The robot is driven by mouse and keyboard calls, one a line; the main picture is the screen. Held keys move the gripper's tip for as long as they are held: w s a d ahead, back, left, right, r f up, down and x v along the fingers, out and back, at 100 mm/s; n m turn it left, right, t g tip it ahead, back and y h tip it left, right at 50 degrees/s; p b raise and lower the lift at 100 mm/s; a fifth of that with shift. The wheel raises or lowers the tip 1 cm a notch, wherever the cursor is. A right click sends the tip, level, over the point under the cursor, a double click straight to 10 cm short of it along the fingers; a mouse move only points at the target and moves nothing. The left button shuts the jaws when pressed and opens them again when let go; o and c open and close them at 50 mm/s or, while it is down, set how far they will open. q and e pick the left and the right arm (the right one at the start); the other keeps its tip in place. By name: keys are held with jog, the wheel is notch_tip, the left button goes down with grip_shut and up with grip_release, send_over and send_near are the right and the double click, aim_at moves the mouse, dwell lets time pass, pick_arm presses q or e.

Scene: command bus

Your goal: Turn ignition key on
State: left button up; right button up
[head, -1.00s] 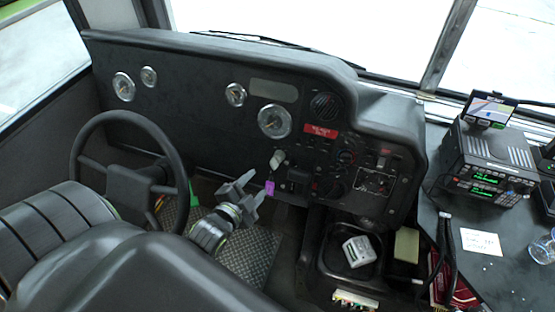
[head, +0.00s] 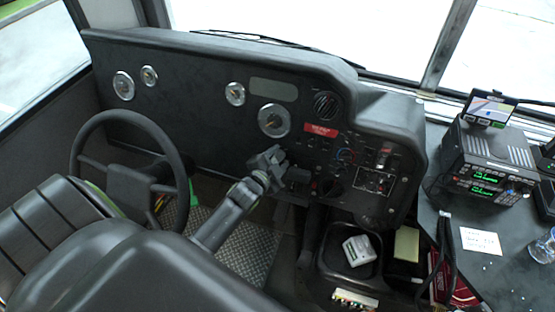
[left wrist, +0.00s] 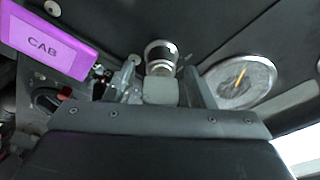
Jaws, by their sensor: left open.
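The ignition key's purple tag (left wrist: 47,42), lettered "CAB", shows at the upper left of the left wrist view. A round metal-rimmed switch barrel (left wrist: 160,53) on the dashboard lies ahead of my left gripper (left wrist: 160,85). A pale grey block, perhaps the key's head, shows between the fingers; I cannot tell whether they touch it. In the head view my left gripper (head: 267,162) is open in front of the lower dashboard, right of the steering wheel, and covers the key and tag. My right gripper is not in view.
The steering wheel (head: 128,180) and the seat (head: 130,270) stand left of and below my left arm. The dashboard (head: 200,120) carries gauges, a red label (head: 321,130) and knobs close to the gripper. A radio unit (head: 490,165) sits at the right.

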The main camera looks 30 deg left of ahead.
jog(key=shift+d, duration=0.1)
pick_arm(q)
grip_shut()
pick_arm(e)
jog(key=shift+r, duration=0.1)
